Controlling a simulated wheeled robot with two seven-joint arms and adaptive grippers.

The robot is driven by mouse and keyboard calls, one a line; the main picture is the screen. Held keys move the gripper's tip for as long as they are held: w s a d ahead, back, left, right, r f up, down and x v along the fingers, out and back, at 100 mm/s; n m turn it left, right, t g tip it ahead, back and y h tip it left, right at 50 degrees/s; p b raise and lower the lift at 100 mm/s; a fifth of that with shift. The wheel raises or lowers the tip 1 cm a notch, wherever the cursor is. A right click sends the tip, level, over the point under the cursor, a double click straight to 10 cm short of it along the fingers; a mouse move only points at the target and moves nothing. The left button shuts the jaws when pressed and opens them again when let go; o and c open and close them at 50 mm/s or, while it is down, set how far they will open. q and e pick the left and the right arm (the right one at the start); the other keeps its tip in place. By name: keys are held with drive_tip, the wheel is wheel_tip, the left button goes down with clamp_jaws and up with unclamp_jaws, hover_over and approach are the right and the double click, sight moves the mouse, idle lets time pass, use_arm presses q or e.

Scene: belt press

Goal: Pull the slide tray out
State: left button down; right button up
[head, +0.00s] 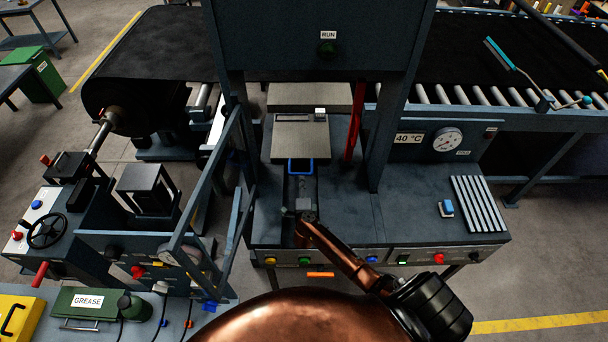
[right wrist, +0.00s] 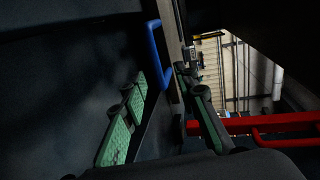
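The slide tray (head: 300,145) is a flat grey plate in the press bay, under the dark housing. Its blue handle (head: 301,166) sticks out at the front edge. In the right wrist view the blue handle (right wrist: 156,58) lies just beyond my fingertips. My right gripper (head: 304,213) is over the dark channel in front of the tray, short of the handle in the head view. In the right wrist view my right gripper (right wrist: 162,82) has its green-padded fingers apart, with nothing between them. My left gripper is in neither view.
A red bar (head: 353,122) stands right of the tray. A blue-grey frame post (head: 378,140) rises beside it. A slanted guard frame (head: 205,190) is on the left. The bench front carries several coloured buttons.

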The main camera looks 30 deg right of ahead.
sight(304, 174)
drive_tip(key=shift+w+d+f, duration=0.1)
drive_tip(key=shift+d+f, duration=0.2)
drive_tip(key=shift+d, duration=0.05)
drive_tip(key=shift+w+d+f, duration=0.1)
drive_tip(key=shift+w+d, duration=0.15)
drive_tip(key=shift+w, duration=0.05)
drive_tip(key=x, duration=0.6)
drive_tip(key=shift+w+d+f+b, duration=0.1)
drive_tip(key=shift+w+d+b, duration=0.05)
drive_tip(key=shift+d+b, duration=0.15)
drive_tip(key=shift+a, duration=0.1)
drive_tip(key=shift+c, duration=0.2)
clamp_jaws()
